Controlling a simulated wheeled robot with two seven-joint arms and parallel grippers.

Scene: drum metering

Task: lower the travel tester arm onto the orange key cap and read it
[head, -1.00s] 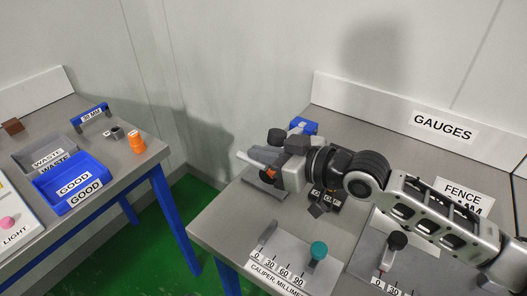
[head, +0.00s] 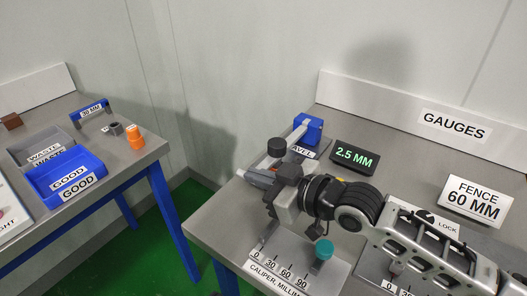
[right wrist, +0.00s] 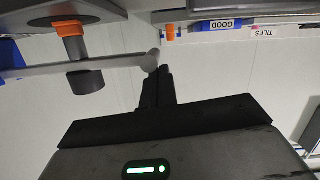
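The travel tester (head: 308,129) has a blue post and a grey swing arm with a dark knob (head: 277,147). In the right wrist view, the arm (right wrist: 105,66) crosses over the orange key cap (right wrist: 70,28), and its grey stem appears to touch the cap. The cap is hidden behind my gripper in the head view. The tester's display (head: 355,157) reads 2.5 MM in green. My right gripper (head: 260,178) is beside the arm's free end. Its fingers (right wrist: 158,85) look closed together, with nothing visible between them. My left gripper is not in view.
The caliper plate (head: 290,270) with a teal knob (head: 323,249) lies in front of my right gripper. A FENCE 60 MM sign (head: 475,203) stands at right.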

